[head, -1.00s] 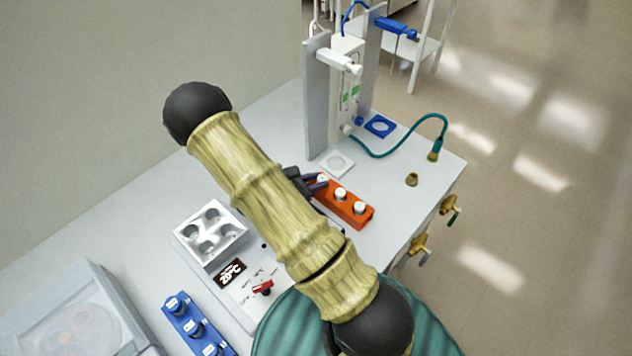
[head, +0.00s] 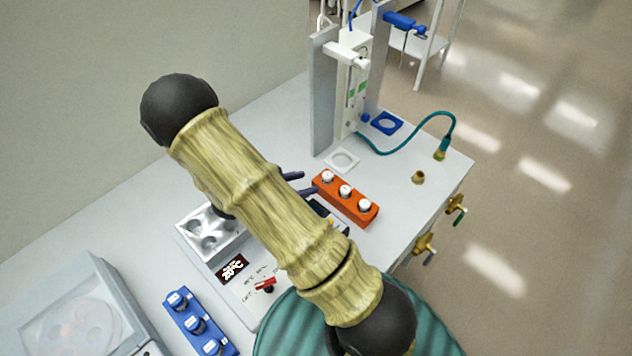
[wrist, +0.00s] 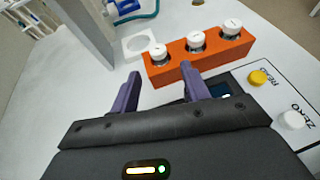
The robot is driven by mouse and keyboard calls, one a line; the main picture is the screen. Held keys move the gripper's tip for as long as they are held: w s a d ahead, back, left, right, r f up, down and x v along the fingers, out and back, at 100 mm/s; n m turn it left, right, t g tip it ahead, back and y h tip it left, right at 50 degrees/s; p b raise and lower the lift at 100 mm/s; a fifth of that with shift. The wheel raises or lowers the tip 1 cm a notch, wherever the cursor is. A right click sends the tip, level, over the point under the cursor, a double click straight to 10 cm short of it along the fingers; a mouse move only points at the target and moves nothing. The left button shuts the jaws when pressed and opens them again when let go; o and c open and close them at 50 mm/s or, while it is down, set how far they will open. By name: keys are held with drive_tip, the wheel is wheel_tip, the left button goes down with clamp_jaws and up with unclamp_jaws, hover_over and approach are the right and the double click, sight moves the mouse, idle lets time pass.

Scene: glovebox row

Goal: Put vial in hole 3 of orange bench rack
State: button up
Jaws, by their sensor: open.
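The orange bench rack (head: 347,208) stands on the bench right of centre in the head view. It also shows in the wrist view (wrist: 197,66). Three white-capped vials stand upright in a row in it: an end vial (head: 327,176), a middle vial (head: 345,191) and a near-side vial (head: 365,206). The wrist view shows their caps, with marks too small to read. My gripper (head: 304,184) is open and empty beside the rack's far-left end. In the wrist view, its purple fingers (wrist: 161,73) are apart, with the rack just beyond them. Hole numbers cannot be read.
A silver well block (head: 209,235) stands on a white device with a red switch. A white ring plate (head: 341,159) lies behind the orange rack. A brass fitting (head: 418,177) stands right. My arm hides part of the bench.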

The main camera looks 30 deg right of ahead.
drive_tip(key=v, duration=0.5)
drive_tip(key=shift+a+r+b, duration=0.15)
drive_tip(key=shift+a+b, duration=0.1)
drive_tip(key=shift+b, duration=0.15)
drive_tip(key=s+m+g+y, duration=0.1)
drive_tip(key=s+m, duration=0.1)
drive_tip(key=s+d+r+m+g+y, duration=0.1)
drive_tip(key=s+m, duration=0.1)
drive_tip(key=s+r+m+g+y, duration=0.1)
drive_tip(key=s+m+y, duration=0.1)
drive_tip(key=shift+d+g, duration=0.4)
drive_tip(key=s+m+y, duration=0.1)
drive_tip(key=s+r+m+y, duration=0.1)
drive_tip(key=m, duration=0.1)
drive_tip(key=s+a+m+y, duration=0.1)
drive_tip(key=shift+r+y, duration=0.3)
drive_tip(key=shift+y, duration=0.1)
wheel_tip(320, 180, up, 7)
drive_tip(key=a+m+t+y, duration=0.1)
drive_tip(key=m+t+y, duration=0.3)
drive_tip(key=m, duration=0.5)
drive_tip(key=shift+s+a+f+m+y, duration=0.25)
drive_tip(key=shift+s+m+y, duration=0.15)
drive_tip(key=shift+y, duration=0.3)
